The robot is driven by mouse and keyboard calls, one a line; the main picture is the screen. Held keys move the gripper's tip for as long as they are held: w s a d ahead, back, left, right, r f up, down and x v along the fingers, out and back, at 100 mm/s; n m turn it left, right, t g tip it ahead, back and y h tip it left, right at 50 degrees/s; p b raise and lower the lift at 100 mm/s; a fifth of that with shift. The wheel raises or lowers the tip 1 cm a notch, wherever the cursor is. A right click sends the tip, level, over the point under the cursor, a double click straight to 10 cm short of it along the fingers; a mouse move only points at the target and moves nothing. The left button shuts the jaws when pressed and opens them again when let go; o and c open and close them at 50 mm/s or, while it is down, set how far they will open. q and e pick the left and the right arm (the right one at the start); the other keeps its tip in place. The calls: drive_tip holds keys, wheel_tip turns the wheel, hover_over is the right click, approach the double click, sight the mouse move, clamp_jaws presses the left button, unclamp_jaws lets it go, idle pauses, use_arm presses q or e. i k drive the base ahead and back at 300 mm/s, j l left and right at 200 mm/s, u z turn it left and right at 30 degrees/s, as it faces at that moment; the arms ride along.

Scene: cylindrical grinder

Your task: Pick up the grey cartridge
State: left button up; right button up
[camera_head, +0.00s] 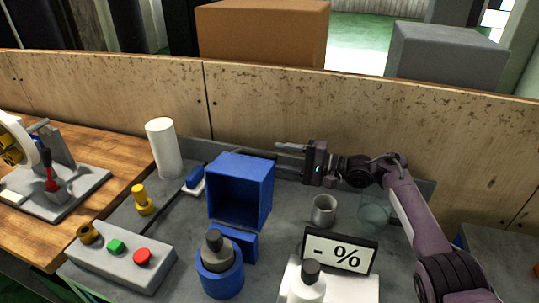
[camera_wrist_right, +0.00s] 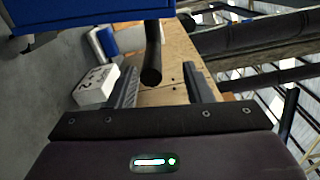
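A dark grey cylinder with a narrower top (camera_head: 214,240) stands upright in a round blue holder (camera_head: 220,278) at the front. A plain grey metal cup (camera_head: 323,211) stands right of the open blue box. I cannot tell for certain which of these is the grey cartridge. My right gripper (camera_head: 285,148) points left near the back wooden panel, behind and right of the blue box, away from both. In the right wrist view its fingers (camera_wrist_right: 161,72) are apart. A black rod (camera_wrist_right: 152,50) shows between them, with no visible contact. My left gripper is not in view.
The blue box (camera_head: 240,190) stands mid-table. A white cylinder (camera_head: 164,148), a yellow piece (camera_head: 143,200) and a button panel (camera_head: 120,255) are left. A percent sign (camera_head: 340,250) and white bottle (camera_head: 307,283) stand at front right. The wooden panel (camera_head: 270,115) borders the back.

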sight(217, 254)
drive_tip(key=k+l, duration=0.45)
drive_tip(key=k, duration=0.15)
drive_tip(key=k+l, duration=0.95)
drive_tip(key=k, duration=0.2)
